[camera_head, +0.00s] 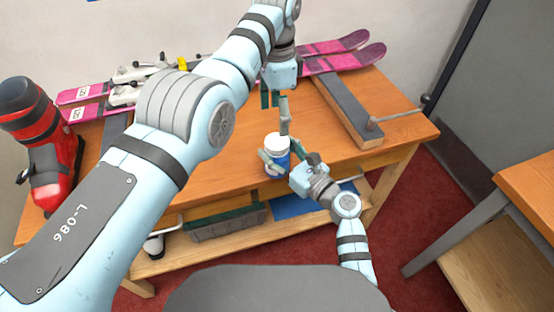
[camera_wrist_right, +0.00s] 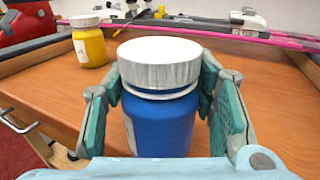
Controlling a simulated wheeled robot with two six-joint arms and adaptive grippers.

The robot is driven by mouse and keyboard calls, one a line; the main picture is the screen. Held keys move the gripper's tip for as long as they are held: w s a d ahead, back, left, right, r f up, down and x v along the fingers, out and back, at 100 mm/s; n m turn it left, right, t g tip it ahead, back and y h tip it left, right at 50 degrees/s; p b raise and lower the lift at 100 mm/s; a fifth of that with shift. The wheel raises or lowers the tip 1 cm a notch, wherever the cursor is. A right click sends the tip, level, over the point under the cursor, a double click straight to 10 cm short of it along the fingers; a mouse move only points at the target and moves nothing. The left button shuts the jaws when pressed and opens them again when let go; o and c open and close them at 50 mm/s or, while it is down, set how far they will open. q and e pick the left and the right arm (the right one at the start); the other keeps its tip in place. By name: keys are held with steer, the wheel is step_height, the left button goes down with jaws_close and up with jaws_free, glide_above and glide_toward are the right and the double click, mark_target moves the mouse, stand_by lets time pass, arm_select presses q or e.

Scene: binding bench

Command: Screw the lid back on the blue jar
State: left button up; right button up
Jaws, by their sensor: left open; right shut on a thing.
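The blue jar (camera_head: 280,163) stands upright at the front edge of the bench, and also shows in the right wrist view (camera_wrist_right: 160,127). The white lid (camera_wrist_right: 160,62) sits level on its top, with a narrow pale band below it; I cannot tell whether it is threaded tight. It also shows in the head view (camera_head: 277,140). My right gripper (camera_head: 279,158) is shut on the blue jar, a finger on each side. My left gripper (camera_head: 276,104) is open and empty, pointing down just above and behind the lid, apart from it.
A yellow jar with a white lid (camera_wrist_right: 89,46) stands behind to the left in the wrist view. Pink skis (camera_head: 330,58) lie along the back of the bench (camera_head: 232,170). A red ski boot (camera_head: 50,135) is at left. A dark-topped block (camera_head: 346,108) lies to the right.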

arm_select(q)
steer(key=n, duration=0.7)
steer(key=shift+n, duration=0.4)
steer(key=n, duration=2.6)
steer(key=shift+n, duration=0.4)
steer(key=n, duration=0.6)
